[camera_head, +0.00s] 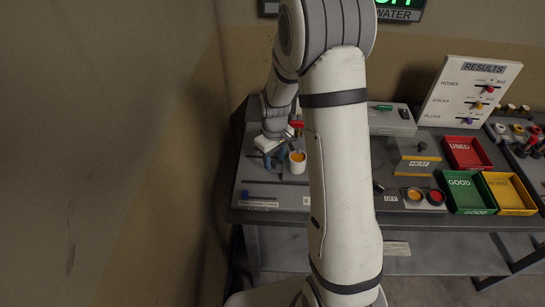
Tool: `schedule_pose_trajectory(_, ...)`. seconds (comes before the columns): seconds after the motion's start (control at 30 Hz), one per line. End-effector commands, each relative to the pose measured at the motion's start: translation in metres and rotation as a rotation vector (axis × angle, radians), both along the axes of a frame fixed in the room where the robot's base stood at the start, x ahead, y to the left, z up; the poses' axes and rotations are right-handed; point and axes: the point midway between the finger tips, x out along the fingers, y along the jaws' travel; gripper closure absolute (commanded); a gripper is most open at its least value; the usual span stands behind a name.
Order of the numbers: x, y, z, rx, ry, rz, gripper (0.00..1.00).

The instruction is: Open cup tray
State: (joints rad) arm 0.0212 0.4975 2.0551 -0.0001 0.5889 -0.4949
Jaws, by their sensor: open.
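My gripper (277,158) is over the back left of the table, at the left of my arm. Its jaws are small in the picture and look open. A white cup (298,168) with orange contents stands just right of the jaws; I cannot tell whether they touch it. A red piece (296,124) shows above the cup. I cannot pick out a cup tray for certain; my arm hides the middle of the table.
The grey table (258,187) has a low bar and labels along its front left. To the right are a HEAT unit (420,164), red USED (466,153), green GOOD (464,193) and yellow RETEST (508,192) bins. A RESULTS board (465,92) stands behind. A wall (110,150) bounds the left.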

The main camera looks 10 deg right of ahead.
Motion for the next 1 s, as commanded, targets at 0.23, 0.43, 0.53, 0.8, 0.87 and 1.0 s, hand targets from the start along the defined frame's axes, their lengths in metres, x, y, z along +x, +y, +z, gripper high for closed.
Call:
schedule_pose_trajectory(0.23, 0.0000, -0.0003, 0.0004, 0.000, 0.000, -0.001, 0.71)
schedule_pose_trajectory(0.43, 0.0001, -0.0006, 0.0005, 0.000, 0.000, -0.001, 0.87)
schedule_pose_trajectory(0.53, 0.0002, -0.0008, 0.0006, 0.000, 0.000, -0.001, 0.95)
schedule_pose_trajectory(0.8, 0.0004, -0.0012, 0.0008, 0.000, -0.001, -0.002, 1.00)
schedule_pose_trajectory(0.87, 0.0004, -0.0012, 0.0008, 0.000, -0.001, -0.002, 1.00)
schedule_pose_trajectory(1.0, 0.0036, 0.0004, 0.0002, 0.000, -0.002, -0.011, 1.00)
